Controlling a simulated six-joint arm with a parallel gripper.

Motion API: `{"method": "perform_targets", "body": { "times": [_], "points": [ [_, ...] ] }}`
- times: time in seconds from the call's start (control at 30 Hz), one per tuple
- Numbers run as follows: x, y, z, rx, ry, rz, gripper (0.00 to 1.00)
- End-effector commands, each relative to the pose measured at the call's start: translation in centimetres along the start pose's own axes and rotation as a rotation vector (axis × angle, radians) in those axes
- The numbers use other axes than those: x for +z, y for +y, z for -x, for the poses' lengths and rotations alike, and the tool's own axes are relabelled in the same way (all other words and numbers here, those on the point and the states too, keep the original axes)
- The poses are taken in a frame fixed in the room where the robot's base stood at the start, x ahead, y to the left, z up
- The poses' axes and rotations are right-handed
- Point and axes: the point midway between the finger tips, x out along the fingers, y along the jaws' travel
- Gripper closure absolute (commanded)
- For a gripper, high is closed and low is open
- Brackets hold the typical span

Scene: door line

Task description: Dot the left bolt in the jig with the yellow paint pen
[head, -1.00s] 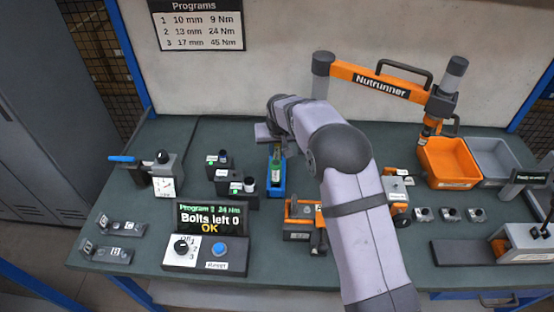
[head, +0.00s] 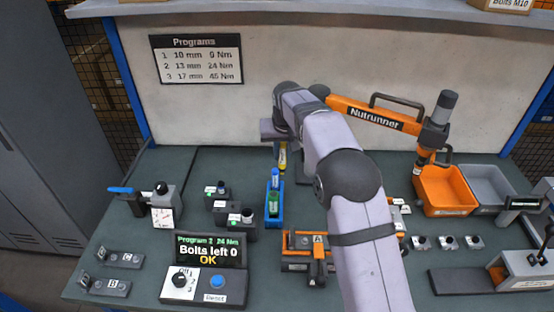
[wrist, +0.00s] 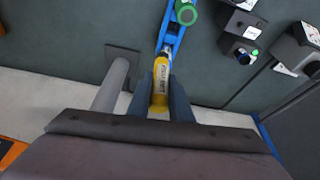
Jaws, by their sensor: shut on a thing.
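My gripper (head: 282,146) is shut on the yellow paint pen (head: 283,158) and holds it upright above the back of the blue pen holder (head: 268,214). In the wrist view the yellow pen (wrist: 161,82) sits between the two fingers, with printed lettering on its barrel. A green pen (head: 273,204) and a blue-capped pen (head: 275,178) stand in the holder. An orange fixture marked A (head: 300,242), which looks like the jig, is partly behind my arm. I cannot make out its bolts.
Dark socket stands (head: 241,222) are left of the holder. A control box with a display reading "Bolts left 0 OK" (head: 210,250) is in front. The orange nutrunner (head: 375,110) hangs behind, above an orange bin (head: 446,190). The bench between holder and fixture is mostly clear.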

Motion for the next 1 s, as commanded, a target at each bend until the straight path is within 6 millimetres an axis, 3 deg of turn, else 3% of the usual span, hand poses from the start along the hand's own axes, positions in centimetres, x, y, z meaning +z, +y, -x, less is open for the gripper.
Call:
{"method": "perform_targets", "body": {
  "times": [0.03,0.23,0.53,0.77,1.0],
  "points": [
    [-0.7,0.5,1.5,0.001,-0.002,-0.008,1.0],
    [-1.1,2.2,5.0,0.008,-0.022,-0.035,1.0],
    [1.4,4.4,7.7,0.017,-0.048,-0.075,1.0],
    [5.6,5.7,8.7,0.021,-0.072,-0.101,1.0],
    [12.0,5.9,7.2,0.011,-0.1,-0.089,1.0]
  ]
}}
